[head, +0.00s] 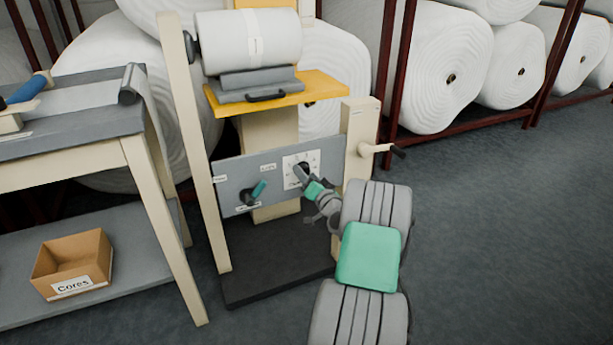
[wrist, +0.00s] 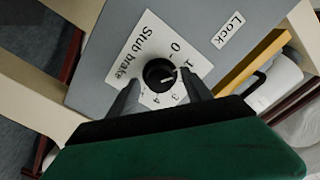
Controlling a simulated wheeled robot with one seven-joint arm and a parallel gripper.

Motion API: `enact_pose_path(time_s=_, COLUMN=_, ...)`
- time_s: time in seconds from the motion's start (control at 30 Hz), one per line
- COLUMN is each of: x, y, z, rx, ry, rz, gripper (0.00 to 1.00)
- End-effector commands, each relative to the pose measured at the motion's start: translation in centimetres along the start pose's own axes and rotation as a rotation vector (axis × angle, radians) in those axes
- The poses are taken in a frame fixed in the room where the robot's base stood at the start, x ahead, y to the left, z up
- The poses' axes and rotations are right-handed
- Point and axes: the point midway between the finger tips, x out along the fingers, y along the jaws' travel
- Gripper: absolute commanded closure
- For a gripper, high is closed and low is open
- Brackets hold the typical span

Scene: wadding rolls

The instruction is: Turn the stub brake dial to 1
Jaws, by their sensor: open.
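The stub brake dial (wrist: 160,73) is a round black knob on a white plate lettered "Stub brake" (wrist: 125,52). Its white mark points to the right in the wrist view, between the 1 and the 3; the 2 is not clearly visible. In the head view the plate (head: 289,159) is on the grey panel, with the dial partly covered by my gripper (head: 308,181). In the wrist view my gripper (wrist: 160,88) is open, one finger either side of the dial. I cannot tell whether the fingers touch it.
A teal-handled lever (head: 258,190) sits left on the same grey panel (head: 232,177). A "Lock" label (wrist: 229,30) is near the plate. A crank handle (head: 375,149) sticks out at right. A workbench (head: 70,160) stands left; open floor (head: 500,230) lies right.

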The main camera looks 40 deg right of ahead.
Motion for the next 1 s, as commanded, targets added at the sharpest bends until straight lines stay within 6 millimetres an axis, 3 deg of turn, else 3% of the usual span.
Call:
enact_pose_path(time_s=0.43, x=-7.2, y=0.1, z=-0.1, rx=0.002, ry=0.000, rz=0.003, gripper=0.42)
enact_pose_path(time_s=0.87, x=-7.7, y=-0.1, z=0.0, rx=-0.001, ry=-0.001, rz=0.000, gripper=0.42)
enact_pose_path(time_s=0.97, x=-7.2, y=-2.2, z=-0.2, rx=-0.020, ry=-0.038, rz=-0.016, gripper=0.42)
enact_pose_path(time_s=1.0, x=-6.8, y=-4.1, z=-0.1, rx=-0.039, ry=-0.075, rz=-0.029, gripper=0.42)
